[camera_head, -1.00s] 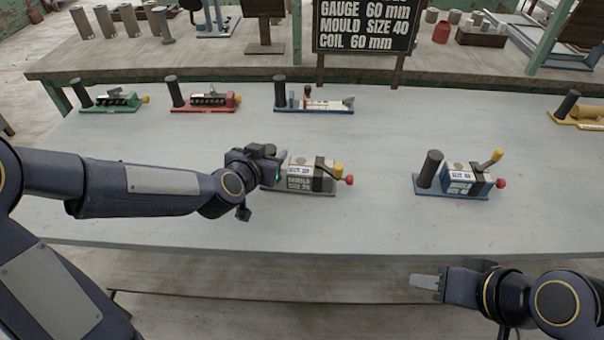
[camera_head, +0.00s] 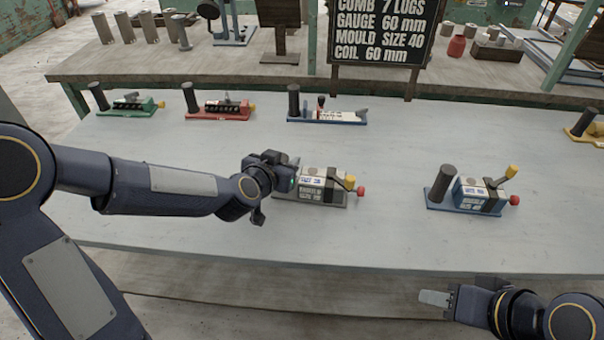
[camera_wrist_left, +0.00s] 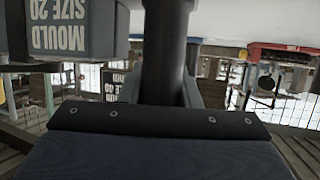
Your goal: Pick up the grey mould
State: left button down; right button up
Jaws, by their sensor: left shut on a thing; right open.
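The grey mould (camera_head: 312,186) is near the middle of the table in the head view, with a dark strap, a yellow knob and a red knob at its right end. My left gripper (camera_head: 294,181) is shut on its upright dark handle at the left end and hides most of that handle. In the left wrist view the handle (camera_wrist_left: 166,50) stands between the fingers, and the grey block (camera_wrist_left: 70,30) beside it reads "MOULD SIZE 20", upside down. I cannot tell whether its base is off the table. My right gripper (camera_head: 434,299) is open and empty at the table's front edge.
A blue mould (camera_head: 480,195) with a dark handle stands to the right. Green (camera_head: 130,106), red (camera_head: 219,109) and blue-and-white (camera_head: 328,116) tools line the back, and a yellow one (camera_head: 590,130) is far right. A sign (camera_head: 380,32) stands behind. The table's (camera_head: 390,235) front is clear.

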aim_at(285, 155)
pick_arm(q)
jog(key=shift+r, duration=0.2)
jog(key=shift+r, duration=0.25)
jog(key=r, duration=0.1)
jog(key=r+p, duration=0.1)
jog(key=r, duration=0.1)
jog(key=shift+s+d+r, duration=0.1)
jog(key=shift+s+r, duration=0.2)
jog(key=shift+s, duration=0.05)
jog(key=s+d+r+p, duration=0.2)
jog(key=s+r+p, duration=0.5)
jog(key=s, duration=0.6)
jog(key=shift+w+a+f+b, duration=0.35)
jog(key=shift+w+f+b, duration=1.25)
jog(key=shift+w+b, duration=0.45)
jog(key=shift+w+a+f+b, duration=0.3)
jog(key=shift+w+f+b, duration=1.3)
jog(key=shift+w+b, duration=0.45)
jog(key=shift+w+a+f+b, duration=0.35)
jog(key=shift+w+f+b, duration=1.25)
jog(key=shift+w+b, duration=0.45)
jog(key=shift+f, duration=0.1)
